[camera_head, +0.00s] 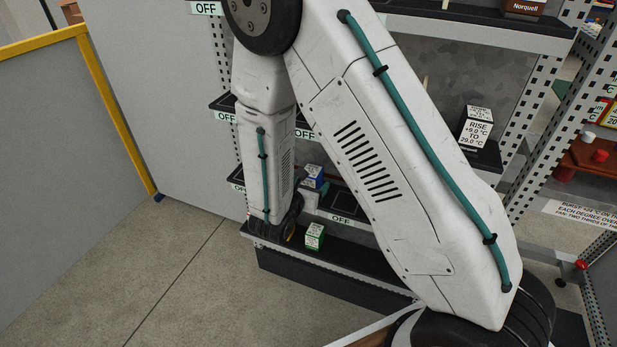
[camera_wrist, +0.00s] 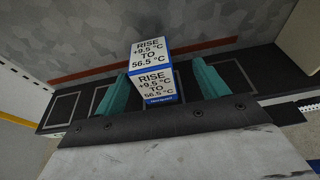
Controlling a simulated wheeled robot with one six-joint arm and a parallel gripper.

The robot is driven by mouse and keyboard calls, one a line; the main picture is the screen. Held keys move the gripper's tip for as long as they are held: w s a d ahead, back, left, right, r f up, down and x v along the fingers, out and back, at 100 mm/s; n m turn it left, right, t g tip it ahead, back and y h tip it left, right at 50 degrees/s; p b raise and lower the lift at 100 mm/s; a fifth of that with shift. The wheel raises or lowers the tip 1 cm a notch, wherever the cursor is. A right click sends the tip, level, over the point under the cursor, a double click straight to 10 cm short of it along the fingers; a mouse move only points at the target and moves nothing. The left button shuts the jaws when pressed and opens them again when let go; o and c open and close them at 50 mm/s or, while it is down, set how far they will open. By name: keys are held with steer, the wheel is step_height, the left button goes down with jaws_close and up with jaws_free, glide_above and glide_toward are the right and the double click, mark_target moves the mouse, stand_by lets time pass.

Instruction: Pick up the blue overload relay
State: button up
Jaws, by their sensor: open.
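The blue overload relay (camera_wrist: 152,52) is a small box with white labels reading "RISE +9.5 °C TO 56.5 °C" and blue edges. In the head view the blue relay (camera_head: 315,174) sits on a middle shelf, just right of my forearm. My gripper (camera_wrist: 161,72) is open in the wrist view. Its two teal fingers stand to the left and right of the relay, with a gap visible on each side. The relay's lower end is close to the dark gripper body; contact cannot be told.
A green-edged box (camera_head: 315,236) stands on the shelf below. A dark box labelled "RISE +9.0 °C" (camera_head: 478,128) is on a shelf at right. The dark shelf (camera_wrist: 62,109) has outlined empty spaces. Perforated uprights (camera_head: 520,165) flank the rack. The floor at left is clear.

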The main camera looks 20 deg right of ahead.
steer(key=shift+w+d+f, duration=0.15)
steer(key=shift+w+d, duration=0.05)
steer(key=shift+w, duration=0.2)
steer(key=shift+w+d+f, duration=0.15)
steer(key=shift+w+d, duration=0.05)
steer(key=shift+w, duration=0.2)
steer(key=shift+w+x, duration=0.25)
steer(key=shift+x, duration=2)
steer(key=shift+a+r, duration=0.15)
steer(key=shift+r, duration=0.05)
steer(key=c, duration=1.2)
